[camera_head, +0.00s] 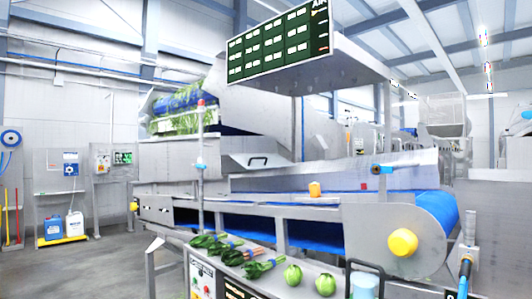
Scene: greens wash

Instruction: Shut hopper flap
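A grey metal flap (236,163) with a black bar handle (258,160) is on the side of the large washing machine, just above the conveyor. It appears to tilt outward, but I cannot tell exactly how far open it is. The sloped metal hopper housing (222,100) rises above and behind it. Neither of my grippers can be made out in the head view, and nothing is seen touching the flap.
A blue-belted conveyor (438,205) with yellow knobs (403,242) runs in front of the flap. Leafy bunches (235,257) and round green vegetables (293,274) lie on a front shelf. A dark display board (279,43) hangs above. Grey floor (90,270) is open at left.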

